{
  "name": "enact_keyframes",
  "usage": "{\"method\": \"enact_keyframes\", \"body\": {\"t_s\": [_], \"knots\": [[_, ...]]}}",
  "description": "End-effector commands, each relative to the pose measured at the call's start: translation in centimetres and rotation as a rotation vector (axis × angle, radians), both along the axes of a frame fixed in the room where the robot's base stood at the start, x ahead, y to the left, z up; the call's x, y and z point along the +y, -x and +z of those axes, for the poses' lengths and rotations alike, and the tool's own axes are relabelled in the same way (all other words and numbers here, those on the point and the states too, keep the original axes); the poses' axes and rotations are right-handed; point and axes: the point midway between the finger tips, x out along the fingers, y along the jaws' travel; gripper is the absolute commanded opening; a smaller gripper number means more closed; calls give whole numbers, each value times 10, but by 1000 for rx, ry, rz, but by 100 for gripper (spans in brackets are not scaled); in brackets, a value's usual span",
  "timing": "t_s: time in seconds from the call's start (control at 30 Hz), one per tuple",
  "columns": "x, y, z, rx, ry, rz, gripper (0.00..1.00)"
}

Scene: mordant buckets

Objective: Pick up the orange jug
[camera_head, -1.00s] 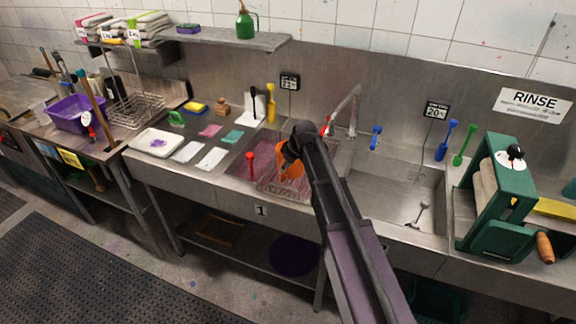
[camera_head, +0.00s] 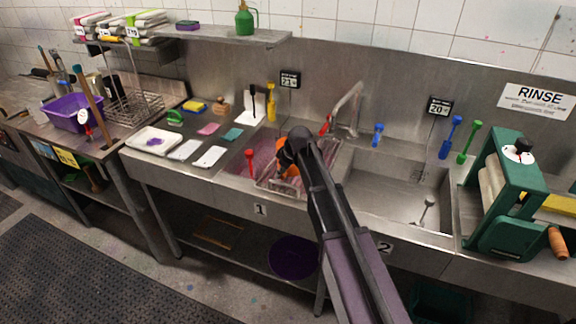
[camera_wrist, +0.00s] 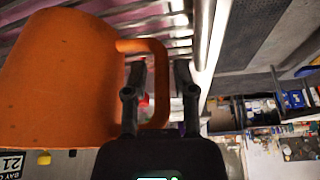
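The orange jug (camera_head: 291,170) is in the rack area of the left sink in the head view, mostly hidden behind my arm. In the wrist view the jug (camera_wrist: 55,80) fills the left side, with its handle pointing right. My gripper (camera_wrist: 158,75) is open there, one finger on each side of the handle's outer bar, with gaps showing. In the head view my gripper (camera_head: 284,160) is at the jug, its fingers too small and dark to make out.
A red-handled tool (camera_head: 250,160) stands at the left sink's edge. The right sink (camera_head: 395,190) holds a small grey tool. A tap (camera_head: 350,105) rises behind the sinks. A green wringer (camera_head: 505,195) stands at the right. Coloured cloths and a white tray (camera_head: 152,141) lie to the left.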

Motion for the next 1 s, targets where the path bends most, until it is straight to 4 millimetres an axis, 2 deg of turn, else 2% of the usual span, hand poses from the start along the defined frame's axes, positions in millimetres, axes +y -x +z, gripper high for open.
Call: {"method": "enact_keyframes", "body": {"t_s": [0.67, 0.77, 0.8, 1.0], "knots": [[1, 0, -2, 0, 0, 0, 35], [1, -1, -2, 0, 0, 0, 6], [1, -1, -2, 0, 0, 0, 0], [1, -1, -2, -1, 0, 0, 0]]}}
